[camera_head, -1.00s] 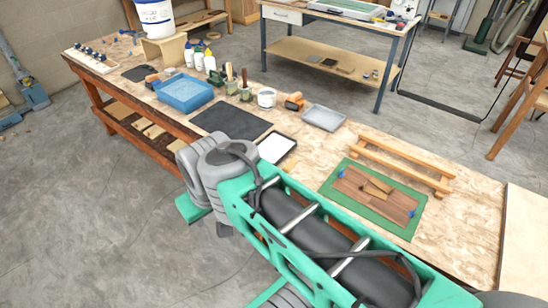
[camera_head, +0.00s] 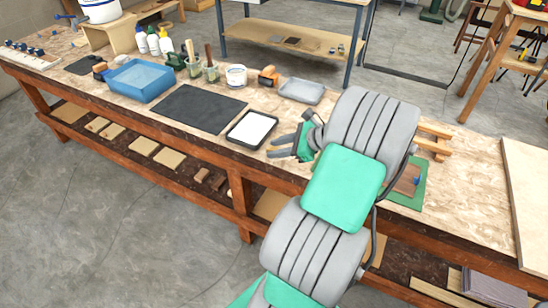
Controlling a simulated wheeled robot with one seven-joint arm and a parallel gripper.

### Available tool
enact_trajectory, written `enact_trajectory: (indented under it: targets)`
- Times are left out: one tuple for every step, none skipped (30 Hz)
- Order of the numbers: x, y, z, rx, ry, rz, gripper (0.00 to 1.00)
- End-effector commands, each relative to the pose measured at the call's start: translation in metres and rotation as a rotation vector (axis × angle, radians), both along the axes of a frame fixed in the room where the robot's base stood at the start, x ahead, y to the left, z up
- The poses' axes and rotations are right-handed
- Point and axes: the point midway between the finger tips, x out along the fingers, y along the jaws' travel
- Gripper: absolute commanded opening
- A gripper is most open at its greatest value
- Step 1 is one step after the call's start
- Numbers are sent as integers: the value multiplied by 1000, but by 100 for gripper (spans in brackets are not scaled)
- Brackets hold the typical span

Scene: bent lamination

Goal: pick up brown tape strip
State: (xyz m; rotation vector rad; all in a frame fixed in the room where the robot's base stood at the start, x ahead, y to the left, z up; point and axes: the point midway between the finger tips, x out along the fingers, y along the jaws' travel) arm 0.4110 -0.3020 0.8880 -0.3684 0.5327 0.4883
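A small yellow-tan strip (camera_head: 279,154) shows beside the right end of the black-rimmed white tray (camera_head: 251,130); it looks like the brown tape strip, but it is too small to be sure. My gripper (camera_head: 281,146) is low over the bench at the strip, with its grey fingers pointing left toward the tray. I cannot tell whether the fingers touch the strip or how far apart they are. My arm hides most of the green mat (camera_head: 411,200) and its wood pieces.
A black mat (camera_head: 200,108), a blue tub (camera_head: 145,79), a grey tray (camera_head: 302,90), a white pot (camera_head: 236,76) and an orange-handled tool (camera_head: 269,76) stand on the bench (camera_head: 470,180). Wooden rails (camera_head: 435,140) lie right of my arm. Bare bench shows at the right.

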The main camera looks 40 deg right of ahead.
Motion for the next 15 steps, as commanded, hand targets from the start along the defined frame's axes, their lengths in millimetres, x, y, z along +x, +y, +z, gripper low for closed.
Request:
enact_trajectory:
  targets:
    - [-16,-19,-14,98,-19,-91,31]
    - [-22,-27,-15,148,-30,-131,31]
    - [-28,-33,-16,199,-41,-170,31]
    - [-31,-36,-16,226,-47,-189,31]
    - [-32,-38,-16,244,-51,-201,31]
    - [-31,-39,-16,259,-55,-211,31]
    - [-28,-38,-17,264,-56,-212,31]
    - [-25,-36,-18,266,-56,-212,31]
    - [-19,-34,-20,266,-54,-211,31]
    - [-16,-32,-22,265,-54,-211,31]
    - [-12,-31,-23,264,-54,-210,31]
    - [-7,-29,-24,263,-53,-209,31]
    - [-3,-28,-25,262,-53,-210,31]
    - [2,-26,-26,262,-53,-209,31]
    - [10,-23,-28,261,-53,-207,31]
